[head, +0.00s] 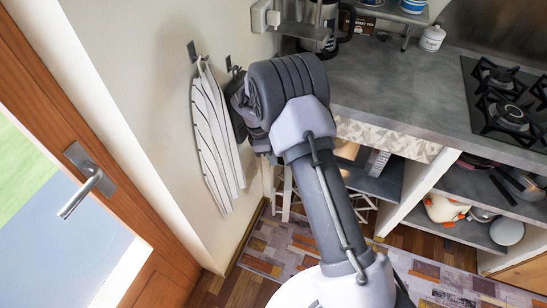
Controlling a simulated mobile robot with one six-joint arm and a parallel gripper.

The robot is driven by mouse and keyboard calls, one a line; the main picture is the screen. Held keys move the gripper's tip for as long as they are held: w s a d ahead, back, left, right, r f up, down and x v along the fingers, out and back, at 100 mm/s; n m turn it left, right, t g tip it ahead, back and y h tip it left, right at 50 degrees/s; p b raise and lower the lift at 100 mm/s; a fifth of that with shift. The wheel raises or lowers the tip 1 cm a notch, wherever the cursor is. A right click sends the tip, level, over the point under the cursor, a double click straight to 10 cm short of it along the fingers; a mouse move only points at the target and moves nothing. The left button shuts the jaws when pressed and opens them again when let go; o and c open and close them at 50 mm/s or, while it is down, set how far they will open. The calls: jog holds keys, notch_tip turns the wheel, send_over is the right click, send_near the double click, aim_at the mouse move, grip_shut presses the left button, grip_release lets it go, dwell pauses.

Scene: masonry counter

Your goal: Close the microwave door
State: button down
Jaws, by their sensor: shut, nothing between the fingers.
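The microwave (378,163) appears to be under the counter, in the open bay behind my arm. A light strip, which looks like its control panel, shows to the right of my arm. A dark flat panel (382,186) shows just below it; I cannot tell whether this is the door or a shelf. My arm hides the left part of the microwave, and the door's angle cannot be made out. My arm rises from the bottom middle and bends at the top, in front of the counter's left end. My gripper is not visible, and no contact with the microwave can be seen.
The grey counter (420,95) carries a gas hob (505,105) at right and a white jar (432,38). Striped cloth (211,135) hangs on the left wall beside a wooden door (150,215). Pans and a pot (445,209) sit on right shelves. A patterned rug (440,275) covers the floor.

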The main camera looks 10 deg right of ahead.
jog(key=b+x, duration=0.3)
jog(key=x, duration=0.5)
jog(key=shift+f+b, duration=0.3)
jog(key=shift+f, duration=0.1)
jog(key=shift+s+d, duration=0.1)
jog(key=shift+d, duration=0.05)
